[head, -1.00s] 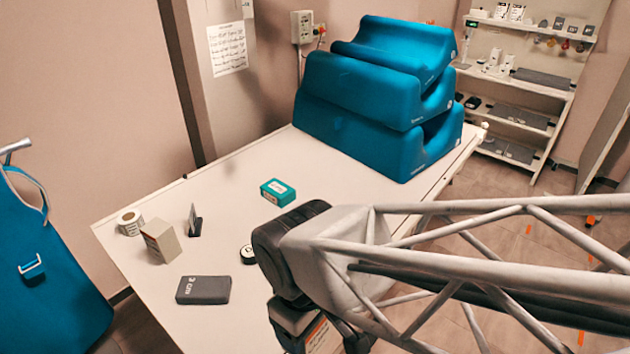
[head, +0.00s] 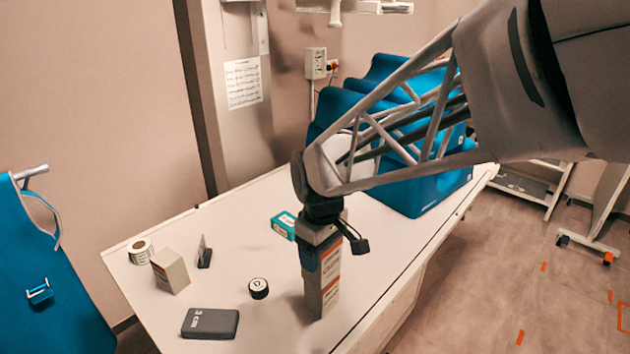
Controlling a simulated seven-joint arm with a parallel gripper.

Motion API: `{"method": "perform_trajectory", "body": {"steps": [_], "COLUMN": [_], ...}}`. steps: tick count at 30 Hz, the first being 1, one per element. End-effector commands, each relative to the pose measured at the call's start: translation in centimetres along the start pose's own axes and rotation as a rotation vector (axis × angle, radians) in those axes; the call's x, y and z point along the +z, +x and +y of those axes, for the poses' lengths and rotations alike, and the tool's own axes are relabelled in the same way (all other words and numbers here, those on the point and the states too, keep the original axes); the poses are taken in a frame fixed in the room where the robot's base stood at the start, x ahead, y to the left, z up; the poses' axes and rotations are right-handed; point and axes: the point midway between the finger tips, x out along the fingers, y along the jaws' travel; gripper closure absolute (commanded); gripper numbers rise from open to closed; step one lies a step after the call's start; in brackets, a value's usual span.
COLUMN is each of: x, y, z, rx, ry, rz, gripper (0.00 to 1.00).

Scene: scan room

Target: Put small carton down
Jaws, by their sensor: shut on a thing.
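The small carton (head: 329,291), a tall grey-beige box with an orange-and-white label, is in my gripper (head: 320,262) in the head view. It is upright over the front right part of the white table (head: 215,225). My gripper points down and is shut on the carton's upper part; a dark finger shows on its left face. The carton's lower end is at or very close to the table top; I cannot tell whether it touches.
Left of the carton are a black round tin (head: 258,288), a dark grey case (head: 210,323), a beige box (head: 170,271), a label roll (head: 141,251) and a small stand (head: 204,252). A teal box (head: 284,225) lies behind. Blue cushions (head: 430,195) fill the table's back.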

Motion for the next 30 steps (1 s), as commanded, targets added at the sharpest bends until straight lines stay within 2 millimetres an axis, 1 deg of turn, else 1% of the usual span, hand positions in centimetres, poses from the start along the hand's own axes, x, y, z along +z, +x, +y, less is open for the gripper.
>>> {"method": "perform_trajectory", "body": {"steps": [1, 6, 14, 21, 24, 30], "x": [-0.6, -2.2, -3.9, -4.4, -4.4, -4.2], "y": [0.0, 0.1, 0.8, 1.9, 2.3, 3.1], "z": [1.5, 6.0, 13.5, 20.7, 23.3, 27.1], "rx": [0.0, 0.0, -0.001, 0.0, -0.001, 0.0], "ry": [0.005, 0.009, 0.016, 0.021, 0.022, 0.024], "rz": [-0.001, 0.0, -0.001, 0.0, 0.0, 0.0], "gripper": [0.56, 0.56, 0.56, 0.56, 0.56, 0.56]}}
